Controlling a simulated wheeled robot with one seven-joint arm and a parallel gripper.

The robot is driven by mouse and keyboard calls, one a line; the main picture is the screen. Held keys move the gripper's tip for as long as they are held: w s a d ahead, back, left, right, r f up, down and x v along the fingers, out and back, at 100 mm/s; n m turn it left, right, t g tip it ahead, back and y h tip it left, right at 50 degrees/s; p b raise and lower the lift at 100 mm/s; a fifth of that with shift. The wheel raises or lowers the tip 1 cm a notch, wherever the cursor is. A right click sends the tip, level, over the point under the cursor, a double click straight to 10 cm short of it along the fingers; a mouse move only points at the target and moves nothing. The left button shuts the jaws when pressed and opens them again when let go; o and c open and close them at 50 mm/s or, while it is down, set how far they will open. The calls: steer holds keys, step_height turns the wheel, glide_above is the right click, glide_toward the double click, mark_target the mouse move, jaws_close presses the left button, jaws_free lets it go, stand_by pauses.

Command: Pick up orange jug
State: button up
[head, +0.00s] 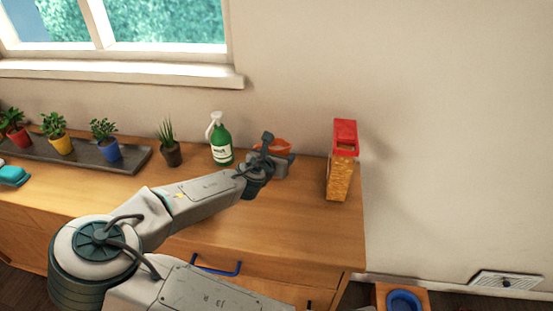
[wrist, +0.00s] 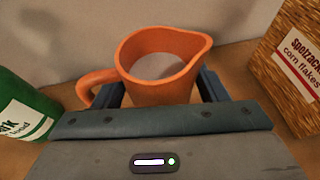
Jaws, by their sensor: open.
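The orange jug (head: 276,145) stands on the wooden counter near the wall, mostly hidden behind my gripper in the head view. In the wrist view the jug (wrist: 158,68) is upright, with its handle to the left and its spout to the right. My gripper (head: 280,158) is at the jug. In the wrist view my gripper (wrist: 160,90) is open, with one dark finger on each side of the jug's lower body. I cannot tell whether the fingers touch it. The fingertips are partly hidden behind the jug.
A green spray bottle (head: 221,143) stands close to the left of the jug. A corn flakes box (head: 341,170) with a red top stands to the right. Potted plants (head: 108,142) are farther left. The counter's front right is clear.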

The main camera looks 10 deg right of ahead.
steer(key=c, duration=1)
steer(key=shift+r, duration=0.15)
step_height(320, 180, up, 10)
steer(key=shift+f+p, duration=0.1)
steer(key=shift+p, duration=0.25)
